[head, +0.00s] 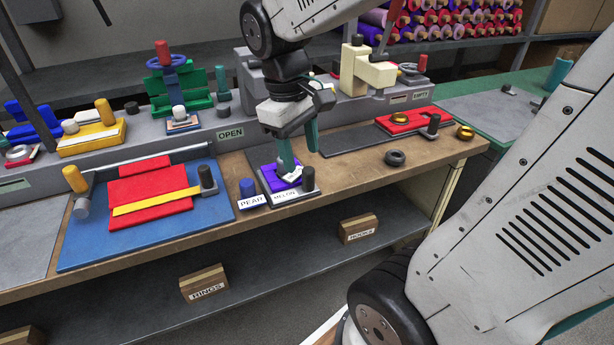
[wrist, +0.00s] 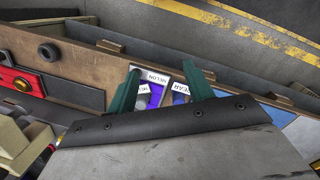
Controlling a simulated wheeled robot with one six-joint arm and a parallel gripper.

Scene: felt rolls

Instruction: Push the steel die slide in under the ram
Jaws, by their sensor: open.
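Which plate the task calls the die slide, I cannot tell for certain. My gripper (head: 301,168) is open and points down over this slide, its green fingers apart. Contact cannot be made out. My arm hides part of the machine behind, and no ram is clearly visible there.
A blue mat (head: 150,235) with red felt lies further left. A dark plate (head: 350,140) leads right to red felt (head: 400,121). A black ring (head: 396,158) lies near the bench's front edge.

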